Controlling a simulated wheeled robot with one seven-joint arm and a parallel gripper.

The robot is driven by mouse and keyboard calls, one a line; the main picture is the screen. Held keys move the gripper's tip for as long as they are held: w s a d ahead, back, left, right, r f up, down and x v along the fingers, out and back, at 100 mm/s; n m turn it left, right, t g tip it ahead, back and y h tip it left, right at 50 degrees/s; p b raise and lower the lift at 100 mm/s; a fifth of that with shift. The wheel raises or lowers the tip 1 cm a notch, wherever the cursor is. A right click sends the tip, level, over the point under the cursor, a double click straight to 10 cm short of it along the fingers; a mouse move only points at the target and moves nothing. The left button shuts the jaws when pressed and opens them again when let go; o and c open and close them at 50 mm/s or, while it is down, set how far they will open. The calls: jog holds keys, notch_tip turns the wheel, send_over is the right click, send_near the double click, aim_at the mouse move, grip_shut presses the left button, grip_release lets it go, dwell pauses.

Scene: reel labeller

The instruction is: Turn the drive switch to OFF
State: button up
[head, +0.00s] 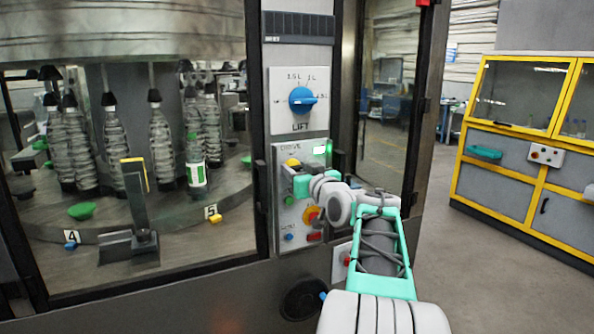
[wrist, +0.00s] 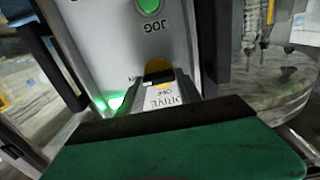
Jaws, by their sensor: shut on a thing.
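The drive switch (head: 293,162) is a yellow knob below the DRIVE lettering on the grey control panel (head: 284,153). It also shows in the wrist view (wrist: 158,68), upside down, close to the DRIVE and OFF lettering. My gripper (head: 299,182) is at the panel, shut on the drive switch. A green finger with a dark edge (wrist: 175,150) fills the bottom of the wrist view. The exact grip and which mark the switch points to are hard to make out, partly hidden by my gripper.
A green JOG button (wrist: 149,5), a lit green lamp (head: 320,149) and a red emergency stop (head: 311,214) share the panel. The blue LIFT knob (head: 302,100) is above. Bottles (head: 195,172) stand behind glass at left. Floor is free at right.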

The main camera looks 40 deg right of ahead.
jog(key=c, duration=0.4)
jog(key=shift+f+n+b, duration=0.2)
jog(key=shift+n+b, duration=0.1)
jog(key=shift+b, duration=0.45)
jog(key=n+b, duration=0.5)
jog(key=b, duration=0.1)
jog(key=n+b, duration=0.6)
jog(key=b, duration=0.1)
jog(key=n+b, duration=0.6)
jog(key=b, duration=0.1)
jog(key=shift+a+f, duration=0.1)
jog(key=shift+a, duration=0.15)
jog(key=shift+n, duration=0.3)
